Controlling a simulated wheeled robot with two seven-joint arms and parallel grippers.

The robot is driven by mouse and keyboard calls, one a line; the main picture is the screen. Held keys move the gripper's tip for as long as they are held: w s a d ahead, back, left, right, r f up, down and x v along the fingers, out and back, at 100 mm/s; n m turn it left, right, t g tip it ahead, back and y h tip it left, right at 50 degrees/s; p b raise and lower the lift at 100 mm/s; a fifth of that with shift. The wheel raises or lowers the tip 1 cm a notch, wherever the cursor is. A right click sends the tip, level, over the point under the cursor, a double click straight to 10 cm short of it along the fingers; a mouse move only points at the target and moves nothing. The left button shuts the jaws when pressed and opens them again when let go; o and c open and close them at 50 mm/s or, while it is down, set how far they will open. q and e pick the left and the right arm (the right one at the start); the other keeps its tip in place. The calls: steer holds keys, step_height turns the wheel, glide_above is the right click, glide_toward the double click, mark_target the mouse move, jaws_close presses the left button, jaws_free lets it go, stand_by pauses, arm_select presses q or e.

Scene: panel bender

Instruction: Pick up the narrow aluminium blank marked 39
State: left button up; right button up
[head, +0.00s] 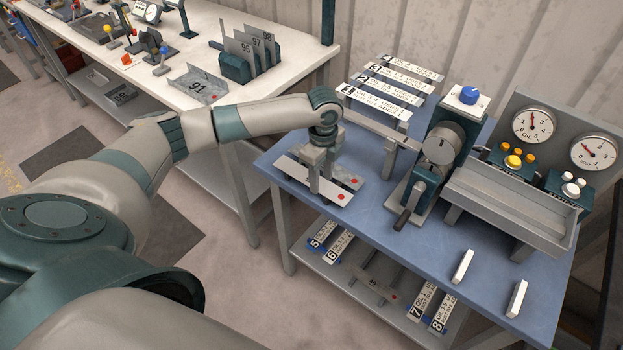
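Two narrow metal strips lie near the left end of the blue table (405,262). The front, lighter strip (292,168) has a red dot near its right end. The second, darker strip (346,177) lies just behind it, also with a red dot. My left gripper (321,185) points down at the middle of these strips, its fingers at strip level. The fingers and arm hide the middle of both strips, and I can read no 39 on either. Whether the fingers touch or grip a strip is unclear. My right gripper is out of view.
Numbered strips (387,95) lie on a rack at the back. More strips (373,283) lie on the lower shelf. A white bench (300,55) stands at back left.

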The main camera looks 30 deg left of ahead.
arm_select(q)
steer(key=shift+r, duration=0.1)
steer(key=shift+r+b, duration=0.4)
steer(key=shift+r, duration=0.05)
steer(key=r, duration=0.1)
steer(key=r+b, duration=0.1)
steer(key=r, duration=0.1)
steer(key=shift+s+d+r, duration=0.15)
steer(key=shift+s+d, duration=0.1)
steer(key=s+d+r+b, duration=0.3)
steer(key=s+d+r, duration=0.3)
steer(key=s, duration=0.3)
steer(key=shift+d+r, duration=0.15)
steer(key=shift+r, duration=0.2)
